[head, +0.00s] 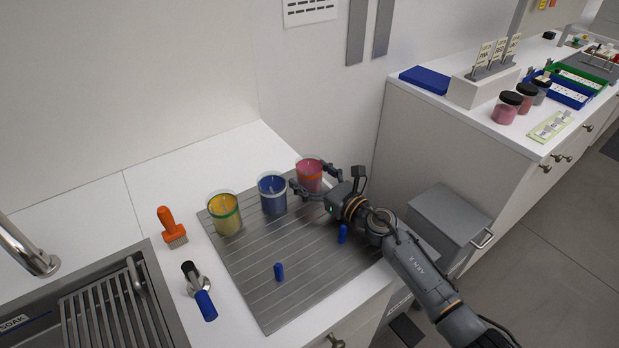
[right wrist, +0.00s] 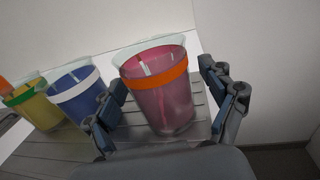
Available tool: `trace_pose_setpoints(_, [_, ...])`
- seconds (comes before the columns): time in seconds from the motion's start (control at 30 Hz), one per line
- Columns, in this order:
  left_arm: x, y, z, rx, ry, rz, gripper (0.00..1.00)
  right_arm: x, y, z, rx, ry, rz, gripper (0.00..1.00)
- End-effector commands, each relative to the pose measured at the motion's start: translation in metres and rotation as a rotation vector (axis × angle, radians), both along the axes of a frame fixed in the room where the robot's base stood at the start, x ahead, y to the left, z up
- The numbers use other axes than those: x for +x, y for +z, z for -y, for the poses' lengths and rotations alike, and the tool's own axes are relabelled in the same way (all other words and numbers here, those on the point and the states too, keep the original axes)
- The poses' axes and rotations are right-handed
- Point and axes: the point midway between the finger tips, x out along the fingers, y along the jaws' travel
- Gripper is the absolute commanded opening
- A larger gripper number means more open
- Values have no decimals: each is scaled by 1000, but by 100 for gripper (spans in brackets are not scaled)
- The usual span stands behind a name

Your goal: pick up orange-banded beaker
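The orange-banded beaker (head: 309,176) is a clear glass with pink-red contents and stands upright at the far right corner of the ridged metal drainboard (head: 300,262). In the right wrist view, the beaker (right wrist: 160,95) shows its orange band below the rim and a light stick inside. My right gripper (head: 314,181) has its fingers on either side of the beaker. In the right wrist view, the fingers (right wrist: 168,92) are spread, with a gap visible at the right finger; contact at the left one is unclear. My left gripper is not in view.
A blue beaker with a white band (head: 272,194) stands just left, then a yellow beaker with a green band (head: 225,214). Two blue caps (head: 279,271) (head: 342,234) are on the drainboard. A wall rises behind.

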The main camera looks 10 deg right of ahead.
Motion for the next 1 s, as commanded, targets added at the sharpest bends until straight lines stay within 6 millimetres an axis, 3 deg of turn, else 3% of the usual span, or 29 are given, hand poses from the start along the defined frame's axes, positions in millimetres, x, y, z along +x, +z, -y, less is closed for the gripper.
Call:
trace_pose_setpoints(0.03, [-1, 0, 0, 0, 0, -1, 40, 0, 0, 0, 0, 0, 0, 66])
trace_pose_setpoints(0.23, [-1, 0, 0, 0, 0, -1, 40, 0, 0, 0, 0, 0, 0, 27])
trace_pose_setpoints(0.63, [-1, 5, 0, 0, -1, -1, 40, 0, 10, 0, -1, 1, 2, 26])
trace_pose_setpoints(0.8, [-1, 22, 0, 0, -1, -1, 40, 0, 41, 1, -7, 1, 6, 26])
trace_pose_setpoints(1.0, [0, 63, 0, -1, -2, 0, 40, -28, 75, -6, -3, 1, 2, 26])
